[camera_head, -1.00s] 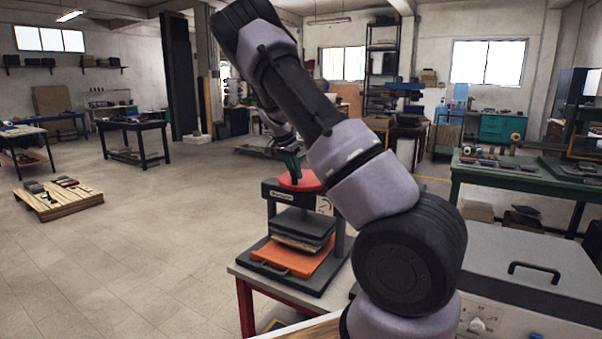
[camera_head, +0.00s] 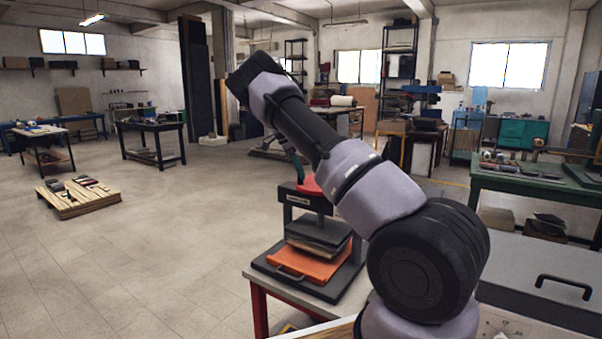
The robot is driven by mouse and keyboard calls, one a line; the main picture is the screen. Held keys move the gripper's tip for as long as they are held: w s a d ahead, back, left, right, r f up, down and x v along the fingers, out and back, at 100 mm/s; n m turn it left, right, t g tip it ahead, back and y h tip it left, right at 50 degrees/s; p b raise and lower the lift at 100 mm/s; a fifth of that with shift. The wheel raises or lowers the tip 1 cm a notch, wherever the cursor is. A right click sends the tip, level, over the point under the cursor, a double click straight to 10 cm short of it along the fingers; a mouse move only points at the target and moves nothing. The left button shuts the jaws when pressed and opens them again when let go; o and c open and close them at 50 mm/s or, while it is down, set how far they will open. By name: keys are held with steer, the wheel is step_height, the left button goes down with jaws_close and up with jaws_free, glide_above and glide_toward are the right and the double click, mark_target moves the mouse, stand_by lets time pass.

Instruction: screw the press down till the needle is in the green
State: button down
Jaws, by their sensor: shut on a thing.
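The press stands on a white-topped table with red legs, with a dark crossbeam (camera_head: 300,200) and a grey base (camera_head: 335,289). Its red handwheel (camera_head: 309,186) sits on top, its right part hidden behind my arm. Under the crossbeam a dark grey plate (camera_head: 318,229) lies on a stack, above an orange board (camera_head: 310,264) with a handle. My gripper (camera_head: 298,172), dark green and narrow, reaches down to the wheel's left part and is shut on it; the contact is small and partly covered. The gauge and its needle are hidden behind my arm.
A grey lidded box (camera_head: 545,275) with a black handle stands close at the right. A green bench (camera_head: 550,187) is behind it. A low wooden pallet (camera_head: 80,203) lies far left. The floor left of the press is clear.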

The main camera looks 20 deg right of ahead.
steer(key=shift+w+d, duration=0.15)
steer(key=shift+w, duration=0.3)
steer(key=c, duration=0.7)
jaws_free()
steer(key=shift+d, duration=0.1)
steer(key=shift+o, duration=0.2)
steer(key=shift+a+r, duration=0.25)
steer(key=shift+r, duration=0.15)
steer(key=v, duration=1)
